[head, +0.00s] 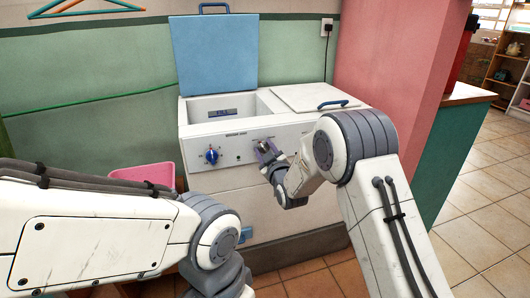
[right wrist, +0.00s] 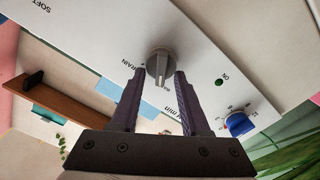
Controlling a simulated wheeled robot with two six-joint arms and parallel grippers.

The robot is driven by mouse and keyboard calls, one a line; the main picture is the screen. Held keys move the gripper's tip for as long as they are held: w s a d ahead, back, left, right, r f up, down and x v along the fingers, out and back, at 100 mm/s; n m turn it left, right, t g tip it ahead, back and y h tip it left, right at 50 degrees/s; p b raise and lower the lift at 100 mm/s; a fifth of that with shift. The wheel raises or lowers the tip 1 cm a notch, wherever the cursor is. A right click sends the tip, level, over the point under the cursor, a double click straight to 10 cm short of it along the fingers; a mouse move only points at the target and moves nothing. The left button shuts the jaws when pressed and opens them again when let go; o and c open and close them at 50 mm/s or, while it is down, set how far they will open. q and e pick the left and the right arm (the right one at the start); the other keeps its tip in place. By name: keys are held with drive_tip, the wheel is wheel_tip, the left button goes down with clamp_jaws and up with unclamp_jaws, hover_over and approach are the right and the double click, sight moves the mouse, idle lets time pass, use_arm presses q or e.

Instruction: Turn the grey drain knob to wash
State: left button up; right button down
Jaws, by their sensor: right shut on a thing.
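The grey drain knob (right wrist: 159,67) is on the white front panel of the washing machine (head: 250,130). In the right wrist view, "DRAIN" shows to its left, and a partly hidden label shows just below it. Its raised grip lies roughly along the picture's vertical. My right gripper (head: 266,153) is at the panel, shut on the knob, with one dark finger on each side of it in the right wrist view (right wrist: 160,80). In the head view the fingers partly cover the knob. My left arm shows at lower left; its gripper is out of view.
A blue dial (head: 212,155) sits left of the drain knob on the same panel. The blue lid (head: 215,55) stands open; the white lid (head: 310,97) beside it is closed. A pink basket (head: 148,174) stands left of the machine. A pink wall (head: 395,75) is close on the right.

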drive_tip(key=shift+a+f+n+b, duration=0.1)
drive_tip(key=shift+n+b, duration=0.25)
drive_tip(key=shift+n, duration=0.75)
drive_tip(key=shift+c, duration=2)
unclamp_jaws()
drive_tip(key=shift+s, duration=0.1)
drive_tip(key=p+v, duration=0.1)
drive_tip(key=v, duration=0.9)
drive_tip(key=shift+s, duration=0.2)
